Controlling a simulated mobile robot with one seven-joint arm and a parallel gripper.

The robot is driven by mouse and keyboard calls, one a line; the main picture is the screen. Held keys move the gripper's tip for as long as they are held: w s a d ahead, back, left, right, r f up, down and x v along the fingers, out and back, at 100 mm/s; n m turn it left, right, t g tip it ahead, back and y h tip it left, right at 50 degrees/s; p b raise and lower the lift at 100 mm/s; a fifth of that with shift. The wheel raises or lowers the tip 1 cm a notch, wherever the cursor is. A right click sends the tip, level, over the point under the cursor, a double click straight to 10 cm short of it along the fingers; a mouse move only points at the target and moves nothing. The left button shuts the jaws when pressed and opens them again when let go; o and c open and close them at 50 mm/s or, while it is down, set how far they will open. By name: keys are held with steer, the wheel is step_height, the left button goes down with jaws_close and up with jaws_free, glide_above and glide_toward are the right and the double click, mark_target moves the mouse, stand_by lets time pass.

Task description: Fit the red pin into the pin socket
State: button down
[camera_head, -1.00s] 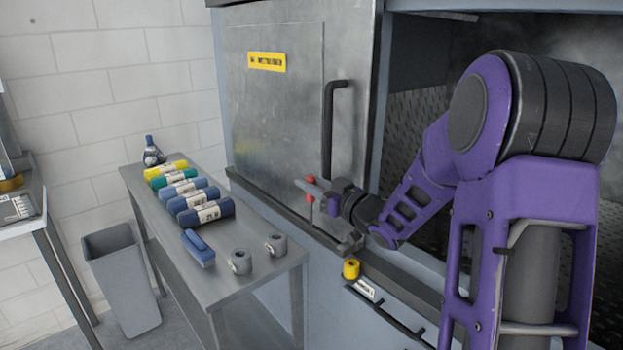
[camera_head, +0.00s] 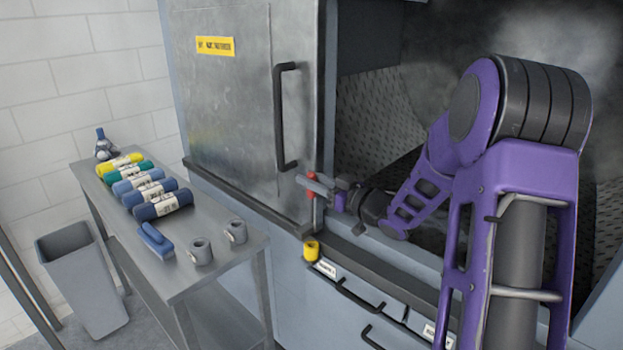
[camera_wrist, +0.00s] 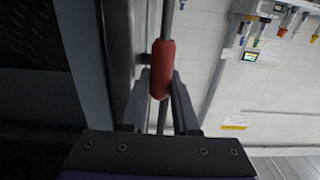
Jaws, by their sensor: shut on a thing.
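The red pin (camera_head: 311,189) has a red grip and a thin metal shaft. My gripper (camera_head: 313,184) is shut on its red grip, in front of the washer's edge. In the wrist view the red grip (camera_wrist: 162,70) sits between my two fingers (camera_wrist: 160,90), with metal shaft showing beyond both its ends. In the head view the pin looks roughly upright. A yellow cup-like fitting (camera_head: 310,250), which looks like the pin socket, sits on the washer's front ledge below the pin. The pin appears above it; whether the shaft tip touches it is too small to tell.
The washer's metal door (camera_head: 230,100) with a black handle (camera_head: 281,115) stands left of my gripper; the dark open chamber (camera_head: 385,120) is behind my arm. A steel side table (camera_head: 215,265) holds rolled cloths, a blue brush and two grey cups. A grey bin (camera_head: 85,280) stands left.

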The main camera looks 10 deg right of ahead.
steer(key=b, duration=0.5)
glide_above(312, 222)
steer(key=shift+w+f, duration=0.2)
steer(key=shift+f, duration=2.7)
steer(key=shift+f+b, duration=1.65)
steer(key=shift+f, duration=0.6)
steer(key=c, duration=0.6)
jaws_free()
steer(key=v, duration=1.7)
steer(key=shift+s+p, duration=0.2)
steer(key=shift+p, duration=0.2)
steer(key=shift+r, duration=0.1)
